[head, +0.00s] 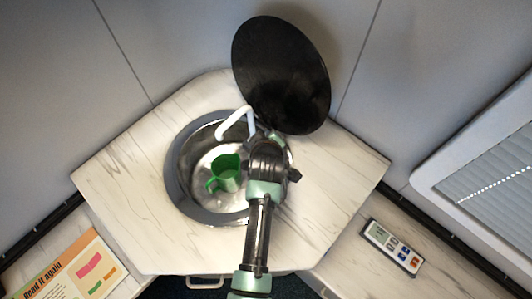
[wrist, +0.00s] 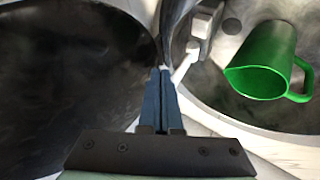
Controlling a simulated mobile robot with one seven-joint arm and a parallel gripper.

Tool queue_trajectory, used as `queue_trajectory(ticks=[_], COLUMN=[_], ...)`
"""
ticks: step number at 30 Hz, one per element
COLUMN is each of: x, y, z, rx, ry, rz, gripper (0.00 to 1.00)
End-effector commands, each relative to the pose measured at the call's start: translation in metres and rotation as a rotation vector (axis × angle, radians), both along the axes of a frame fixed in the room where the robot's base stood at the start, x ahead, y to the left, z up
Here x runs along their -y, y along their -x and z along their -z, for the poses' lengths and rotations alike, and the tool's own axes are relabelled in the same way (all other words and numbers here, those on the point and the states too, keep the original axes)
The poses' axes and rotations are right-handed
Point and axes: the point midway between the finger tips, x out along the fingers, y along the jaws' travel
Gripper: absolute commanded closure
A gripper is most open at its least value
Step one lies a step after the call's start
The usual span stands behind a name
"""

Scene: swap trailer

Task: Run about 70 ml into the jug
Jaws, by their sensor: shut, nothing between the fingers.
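A green jug (head: 226,173) with a handle stands inside the round steel sink (head: 185,203), below the white tap spout (head: 238,119). In the wrist view the jug (wrist: 262,62) is at the upper right, with its open mouth showing. I cannot tell its water level, and no stream shows. My gripper (wrist: 161,75) is shut and empty, its blue fingertips close to the rim of the sink and the base of the tap (wrist: 190,55). I cannot tell whether the fingertips touch anything. In the head view my arm hides the sink's right side and the fingertips.
A round black lid (head: 281,75) stands raised behind the sink. It fills the left of the wrist view. The pale counter (head: 320,185) is clear. A remote-like device (head: 391,246) lies at right, and a printed sheet (head: 75,268) at lower left.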

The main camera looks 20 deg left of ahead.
Motion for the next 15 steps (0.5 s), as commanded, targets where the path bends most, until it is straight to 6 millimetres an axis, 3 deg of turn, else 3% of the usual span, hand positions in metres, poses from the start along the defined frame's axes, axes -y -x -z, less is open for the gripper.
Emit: queue_trajectory(ticks=[15], x=[0.0], y=[0.0], z=[0.072], rx=[0.0], ry=[0.0], rz=[0.0], gripper=[1.0])
